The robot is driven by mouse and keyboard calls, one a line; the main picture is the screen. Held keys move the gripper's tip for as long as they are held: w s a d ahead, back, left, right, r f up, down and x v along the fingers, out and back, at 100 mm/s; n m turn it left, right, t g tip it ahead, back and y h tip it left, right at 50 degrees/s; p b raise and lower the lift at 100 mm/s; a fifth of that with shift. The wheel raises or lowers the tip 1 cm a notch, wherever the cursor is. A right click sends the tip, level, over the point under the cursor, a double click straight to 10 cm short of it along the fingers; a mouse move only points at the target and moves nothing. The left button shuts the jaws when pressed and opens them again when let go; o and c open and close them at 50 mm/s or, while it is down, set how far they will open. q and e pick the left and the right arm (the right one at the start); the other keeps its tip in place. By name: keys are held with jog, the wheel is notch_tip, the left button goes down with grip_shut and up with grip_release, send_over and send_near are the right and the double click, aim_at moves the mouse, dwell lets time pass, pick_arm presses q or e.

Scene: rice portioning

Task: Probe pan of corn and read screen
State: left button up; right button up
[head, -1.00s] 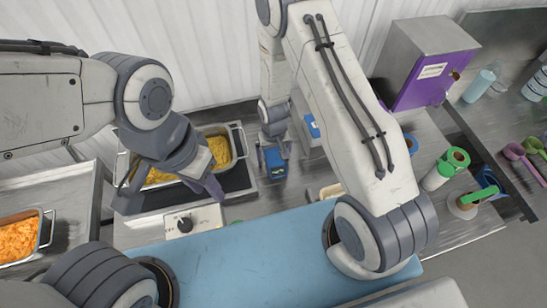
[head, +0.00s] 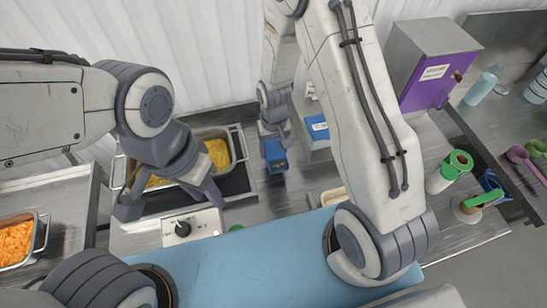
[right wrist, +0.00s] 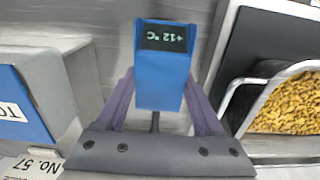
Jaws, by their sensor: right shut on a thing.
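My right gripper (head: 274,150) is shut on a blue thermometer (right wrist: 163,80), held right of the corn pan and apart from it; the thermometer also shows in the head view (head: 276,156). Its dark screen (right wrist: 165,38) is upside down in the right wrist view and appears to read +12 °C. The probe tip is not visible. The pan of yellow corn (head: 239,146) sits on a dark plate; its corn (right wrist: 288,104) also shows at the right of the wrist view. My left gripper (head: 168,198) has its fingers spread at the pan's near side and partly hides it.
A knob panel (head: 203,228) is in front of the pan. A pan of orange food (head: 18,243) stands at far left. A grey box with a blue label (head: 317,127) is right of the thermometer. A purple-fronted box (head: 432,80) stands at back right.

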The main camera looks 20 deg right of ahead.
aim_at(274, 148)
notch_tip(274, 148, up, 4)
jog(key=shift+f+b, duration=0.15)
jog(key=shift+b, duration=0.15)
notch_tip(274, 148, up, 4)
jog(key=p, duration=0.2)
jog(key=shift+f+p, duration=0.2)
jog(key=shift+p, duration=0.1)
notch_tip(274, 148, up, 3)
jog(key=p, duration=0.2)
jog(key=shift+p, duration=0.3)
jog(key=shift+f, duration=0.1)
